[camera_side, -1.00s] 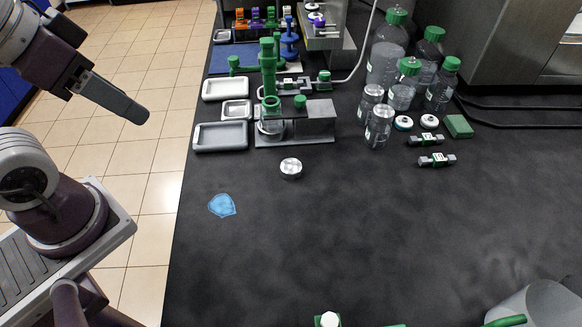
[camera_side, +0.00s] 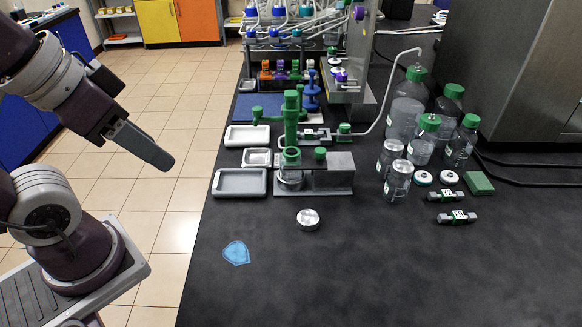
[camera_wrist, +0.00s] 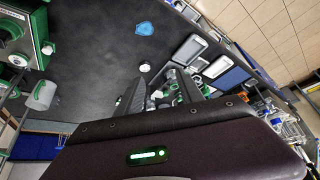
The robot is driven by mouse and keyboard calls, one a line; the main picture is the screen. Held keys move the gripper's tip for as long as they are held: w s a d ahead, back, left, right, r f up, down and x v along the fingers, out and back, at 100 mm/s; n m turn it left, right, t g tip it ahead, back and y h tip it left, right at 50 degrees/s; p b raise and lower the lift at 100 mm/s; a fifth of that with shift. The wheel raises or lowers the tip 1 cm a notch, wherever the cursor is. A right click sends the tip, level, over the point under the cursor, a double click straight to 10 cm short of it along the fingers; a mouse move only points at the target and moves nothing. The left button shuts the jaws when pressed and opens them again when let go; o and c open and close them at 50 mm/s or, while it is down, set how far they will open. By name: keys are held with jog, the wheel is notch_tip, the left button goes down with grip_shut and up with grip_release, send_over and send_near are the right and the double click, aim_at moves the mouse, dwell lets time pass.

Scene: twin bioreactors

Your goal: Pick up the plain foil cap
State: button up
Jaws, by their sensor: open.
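The foil cap (camera_side: 308,219) is a small round silver disc lying on the black bench, in front of the grey block with the green fitting. It also shows in the wrist view as a small pale disc (camera_wrist: 145,67), just beyond the fingers. My gripper (camera_side: 163,160) is raised over the tiled floor, left of the bench and well away from the cap. In the wrist view my gripper (camera_wrist: 161,88) has its two dark fingers apart, with no object held between them.
A blue patch (camera_side: 236,253) lies left of the cap. Grey trays (camera_side: 239,182) line the bench's left edge. Behind the cap stands the block (camera_side: 332,180) with green fittings. Clear bottles (camera_side: 398,182) and small clamped connectors (camera_side: 456,217) are to the right. The bench front is bare.

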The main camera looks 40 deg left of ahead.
jog(key=o, duration=0.6)
jog(key=shift+c, duration=0.2)
jog(key=m+g, duration=0.5)
jog(key=m, duration=0.8)
send_over(305, 216)
jog(key=s, duration=0.1)
notch_tip(305, 216, down, 18)
jog(key=shift+m+g, duration=0.3)
jog(key=f, duration=0.6)
jog(key=w+f, duration=0.1)
jog(key=f, duration=0.2)
jog(key=shift+f, duration=0.3)
jog(key=shift+c, duration=0.4)
